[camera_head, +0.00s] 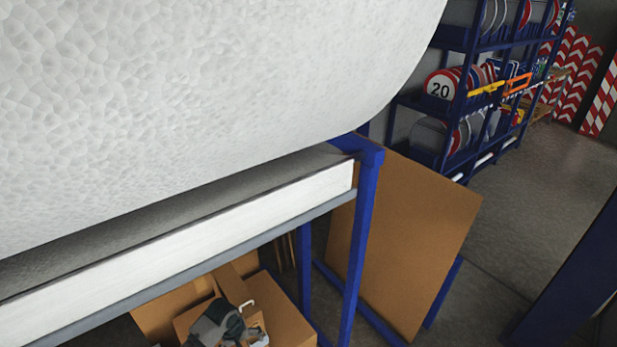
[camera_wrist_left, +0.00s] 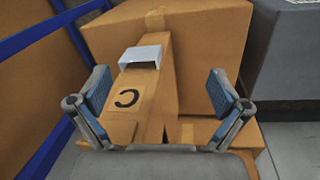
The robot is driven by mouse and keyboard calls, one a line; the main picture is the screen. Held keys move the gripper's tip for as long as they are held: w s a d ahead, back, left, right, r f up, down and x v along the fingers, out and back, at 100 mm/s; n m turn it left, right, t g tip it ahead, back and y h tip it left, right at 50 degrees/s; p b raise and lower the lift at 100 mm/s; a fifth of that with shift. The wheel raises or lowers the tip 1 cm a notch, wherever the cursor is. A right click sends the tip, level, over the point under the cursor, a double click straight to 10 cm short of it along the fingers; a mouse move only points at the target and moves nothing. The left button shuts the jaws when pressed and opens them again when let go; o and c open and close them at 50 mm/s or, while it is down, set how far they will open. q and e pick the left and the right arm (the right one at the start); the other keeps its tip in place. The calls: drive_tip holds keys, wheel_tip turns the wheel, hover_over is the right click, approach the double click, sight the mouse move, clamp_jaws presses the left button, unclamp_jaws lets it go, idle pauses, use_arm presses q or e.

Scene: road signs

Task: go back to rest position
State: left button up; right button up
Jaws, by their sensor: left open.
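My left gripper (camera_wrist_left: 158,92) is open in the left wrist view, its two blue-padded fingers spread wide. Nothing is held between them. Beyond the fingers are brown cardboard boxes (camera_wrist_left: 215,50), one with a taped flap and a black mark. I cannot tell whether the fingers touch the cardboard. In the head view, a grey and dark green item (camera_head: 218,325) shows over cardboard boxes at the bottom; I cannot tell what it is. My right gripper is in neither view.
A large white textured roll (camera_head: 200,90) fills the head view's upper left, above a white-edged tabletop (camera_head: 200,240) on a blue frame. A brown board (camera_head: 415,240) leans beside it. A blue rack (camera_head: 455,100) with road signs stands behind. Floor (camera_head: 540,190) is clear at right.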

use_arm(q)
drive_tip(key=s+d+f+m, duration=0.1)
drive_tip(key=s+f, duration=0.3)
drive_tip(key=f, duration=0.3)
drive_tip(key=s+f+m+t, duration=0.1)
drive_tip(key=s+f, duration=0.2)
drive_tip(key=f, duration=0.3)
drive_tip(key=s+d+f+m, duration=0.1)
drive_tip(key=s+f, duration=0.3)
drive_tip(key=f, duration=0.3)
drive_tip(key=s+a+f+m, duration=0.1)
drive_tip(key=s+f, duration=0.3)
drive_tip(key=s, duration=0.4)
drive_tip(key=s+a+f+m, duration=0.1)
drive_tip(key=s+f, duration=0.4)
drive_tip(key=s, duration=0.4)
drive_tip(key=s+a+f+m+y, duration=0.1)
drive_tip(key=s+f+m, duration=0.1)
drive_tip(key=s+f, duration=0.3)
drive_tip(key=s, duration=0.4)
drive_tip(key=shift+a, duration=0.35)
